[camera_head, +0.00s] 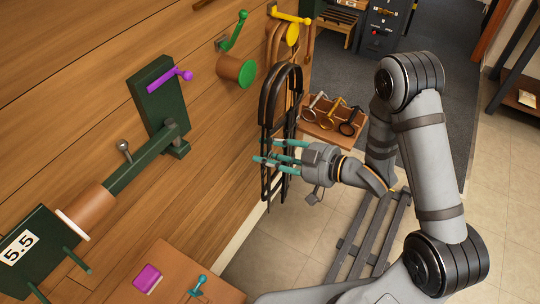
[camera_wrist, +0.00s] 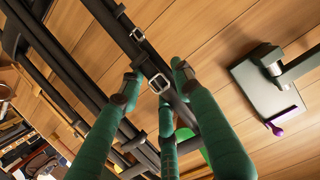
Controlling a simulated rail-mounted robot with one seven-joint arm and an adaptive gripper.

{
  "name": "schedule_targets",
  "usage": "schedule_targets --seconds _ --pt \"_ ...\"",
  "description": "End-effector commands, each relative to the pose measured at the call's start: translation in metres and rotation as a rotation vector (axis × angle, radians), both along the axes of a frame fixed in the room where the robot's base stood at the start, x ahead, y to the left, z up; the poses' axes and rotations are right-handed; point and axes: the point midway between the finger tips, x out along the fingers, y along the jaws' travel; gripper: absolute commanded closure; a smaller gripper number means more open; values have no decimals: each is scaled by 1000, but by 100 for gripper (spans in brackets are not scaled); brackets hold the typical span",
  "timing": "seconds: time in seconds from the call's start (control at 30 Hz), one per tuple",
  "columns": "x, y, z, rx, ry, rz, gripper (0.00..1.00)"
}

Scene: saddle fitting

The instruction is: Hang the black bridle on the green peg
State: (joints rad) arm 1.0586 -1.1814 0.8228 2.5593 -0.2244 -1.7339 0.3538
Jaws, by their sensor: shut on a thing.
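The black bridle (camera_head: 269,99) hangs upright beside the wooden wall in the head view, its rounded top loop up and its straps hanging below. My gripper (camera_head: 268,161) is shut on its straps at about mid-height. In the wrist view the green fingers (camera_wrist: 158,90) close around a black strap (camera_wrist: 130,38) with silver buckles. The green peg, a brown round holder with a green end (camera_head: 246,74), sticks out of the wall under a green hook (camera_head: 238,30). It is left of the bridle's top in the head view, with the bridle apart from it.
A yellow peg (camera_head: 292,33) with a brown bridle is just behind. A wooden box (camera_head: 318,138) with ring-shaped bits stands beyond the bridle. A dark green bracket with a purple hook (camera_head: 170,77) is on the wall at left. A slatted rack (camera_head: 370,235) stands below my arm.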

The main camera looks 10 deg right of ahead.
Motion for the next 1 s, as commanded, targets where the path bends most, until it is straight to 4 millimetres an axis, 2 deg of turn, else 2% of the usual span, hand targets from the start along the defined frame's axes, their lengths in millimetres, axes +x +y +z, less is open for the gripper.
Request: schedule_targets --seconds 1.0 --pt "38 49 -3 0 -5 0 100"
